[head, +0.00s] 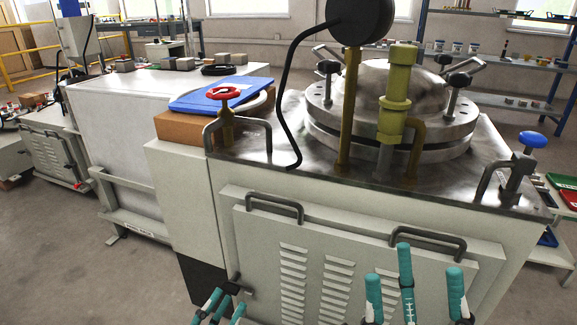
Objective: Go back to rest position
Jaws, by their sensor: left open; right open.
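My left gripper (220,303) shows at the bottom edge, left of centre. Its teal fingers are spread open and empty, in front of the lower left of the machine's cabinet (262,255). My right gripper (413,280) is at the bottom, right of centre. Its teal fingers point up, stand apart and hold nothing, in front of the louvred door. The lower parts of both grippers are cut off by the picture's edge. I cannot tell how far they are from the cabinet.
A metal pressure vessel (390,88) with clamps and a black gauge (360,18) stands on the machine. A red-handled valve (225,105) and a blue knob (532,141) flank it. Grey floor (90,260) is clear at left.

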